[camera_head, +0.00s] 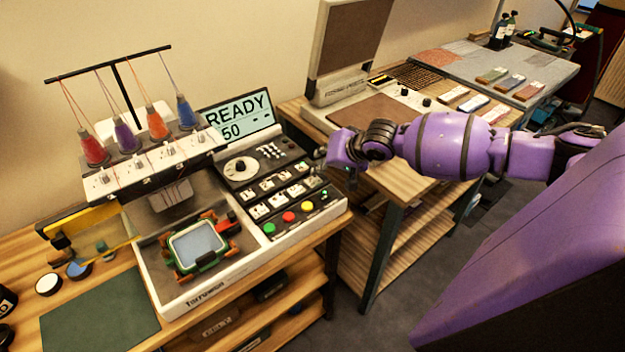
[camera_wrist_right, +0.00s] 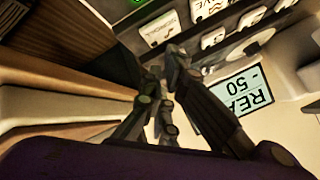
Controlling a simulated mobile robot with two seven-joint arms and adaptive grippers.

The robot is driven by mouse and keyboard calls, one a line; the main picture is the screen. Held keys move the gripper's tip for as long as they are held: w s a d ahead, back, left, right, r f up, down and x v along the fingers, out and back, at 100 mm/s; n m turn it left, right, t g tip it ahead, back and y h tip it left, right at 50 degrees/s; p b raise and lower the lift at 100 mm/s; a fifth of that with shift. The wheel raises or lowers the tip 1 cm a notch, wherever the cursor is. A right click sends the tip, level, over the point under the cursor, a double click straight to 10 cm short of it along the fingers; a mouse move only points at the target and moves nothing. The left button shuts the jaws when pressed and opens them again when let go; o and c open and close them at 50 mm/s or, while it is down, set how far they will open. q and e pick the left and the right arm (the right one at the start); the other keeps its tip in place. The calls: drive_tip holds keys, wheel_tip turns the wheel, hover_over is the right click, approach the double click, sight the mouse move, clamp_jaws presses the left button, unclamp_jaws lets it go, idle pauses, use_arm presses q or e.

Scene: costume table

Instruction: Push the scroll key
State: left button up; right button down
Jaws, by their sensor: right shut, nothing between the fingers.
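The embroidery machine's control panel (camera_head: 258,220) carries rows of white keys; their labels are too small in the head view to tell which is the scroll key. The key at the row's right end (camera_head: 313,182) lies closest to my right gripper (camera_head: 326,166), which hovers by the panel's right edge. In the right wrist view my right gripper (camera_wrist_right: 163,82) is shut and empty, its dark fingertips just short of a white key (camera_wrist_right: 160,29) with an upside-down label that I cannot read surely. Contact cannot be seen. My left gripper is out of view.
The display (camera_head: 238,117) reads READY and 50; it also shows in the wrist view (camera_wrist_right: 240,95). Green, red and yellow buttons (camera_head: 288,216) sit below the keys. A green-framed hoop (camera_head: 200,246) lies on the left of the machine. A second table (camera_head: 415,165) stands to the right.

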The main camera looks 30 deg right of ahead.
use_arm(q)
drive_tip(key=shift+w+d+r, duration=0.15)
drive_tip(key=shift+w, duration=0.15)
use_arm(e)
drive_tip(key=shift+f, duration=0.15)
drive_tip(key=shift+f, duration=0.25)
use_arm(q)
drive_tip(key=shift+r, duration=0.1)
use_arm(e)
drive_tip(key=shift+f, duration=0.45)
idle(0.5)
drive_tip(key=shift+r+p, duration=0.7)
drive_tip(key=shift+r, duration=0.25)
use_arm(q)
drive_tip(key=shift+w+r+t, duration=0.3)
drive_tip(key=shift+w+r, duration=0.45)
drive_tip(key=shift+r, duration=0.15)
use_arm(e)
drive_tip(key=shift+f, duration=0.1)
